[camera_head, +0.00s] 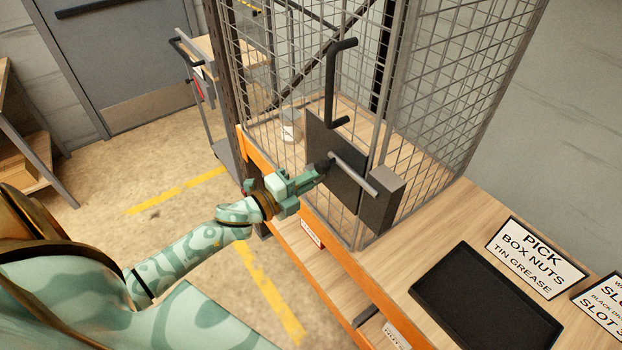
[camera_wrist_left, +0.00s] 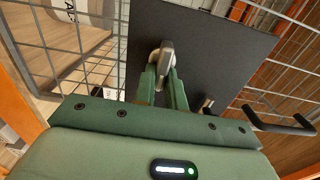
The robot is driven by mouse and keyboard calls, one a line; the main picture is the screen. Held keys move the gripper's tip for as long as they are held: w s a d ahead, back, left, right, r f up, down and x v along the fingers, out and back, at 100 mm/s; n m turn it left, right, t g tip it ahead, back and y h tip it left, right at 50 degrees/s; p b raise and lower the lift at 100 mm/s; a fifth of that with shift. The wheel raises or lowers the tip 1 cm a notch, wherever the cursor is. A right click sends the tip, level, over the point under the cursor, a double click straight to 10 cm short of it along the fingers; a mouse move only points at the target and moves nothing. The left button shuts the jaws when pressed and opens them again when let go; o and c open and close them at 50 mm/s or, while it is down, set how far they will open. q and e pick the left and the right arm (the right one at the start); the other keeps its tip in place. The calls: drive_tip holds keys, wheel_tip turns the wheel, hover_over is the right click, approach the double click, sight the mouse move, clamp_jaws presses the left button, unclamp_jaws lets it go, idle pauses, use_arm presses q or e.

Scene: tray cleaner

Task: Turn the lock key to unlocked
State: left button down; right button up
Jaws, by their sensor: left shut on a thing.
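The dark lock plate (camera_head: 335,160) is fixed to the wire mesh door of the cage, and it also shows in the left wrist view (camera_wrist_left: 220,45). My left gripper (camera_head: 320,168) is at the plate's lower left part. In the left wrist view its two green fingers (camera_wrist_left: 162,78) are shut on the grey metal lock key (camera_wrist_left: 164,54), which stands out from the plate. The key's turn angle against any marking cannot be told. A grey rod (camera_head: 352,172) runs from the plate to a dark box (camera_head: 381,201). My right gripper is not in view.
A black upright door handle (camera_head: 332,85) is above the plate. The wire mesh (camera_head: 450,85) surrounds the cage. A black tray (camera_head: 485,305) lies on the wooden bench beside a PICK sign (camera_head: 537,257). A trolley (camera_head: 205,95) stands behind, left of the cage.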

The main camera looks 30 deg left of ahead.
use_arm(q)
drive_tip(key=shift+f, duration=0.1)
drive_tip(key=c, duration=1.5)
unclamp_jaws()
drive_tip(key=shift+o, duration=0.2)
drive_tip(key=b+v, duration=0.1)
drive_tip(key=v, duration=1.5)
drive_tip(key=shift+s+b, duration=0.2)
drive_tip(key=shift+b, duration=0.2)
